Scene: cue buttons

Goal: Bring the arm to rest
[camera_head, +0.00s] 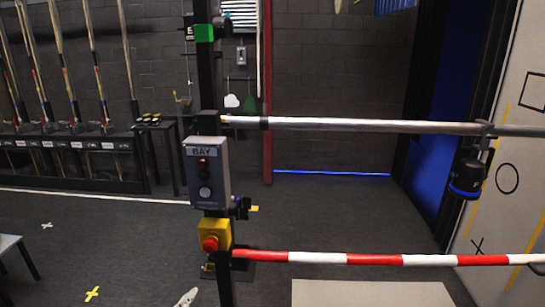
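A grey control box (206,172) labelled BAY is fixed to a dark upright post in the middle. It has a red button (202,163) above a pale round button (205,192). Below it is a yellow box (214,235) with a red mushroom button (210,244). I cannot make out either of my grippers. A small pale shape (187,298) at the bottom edge is cut off, and I cannot tell what it is.
A black cylinder with a blue ring (466,178) hangs at right. A rack of poles (72,158) stands back left. The left floor is mostly clear.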

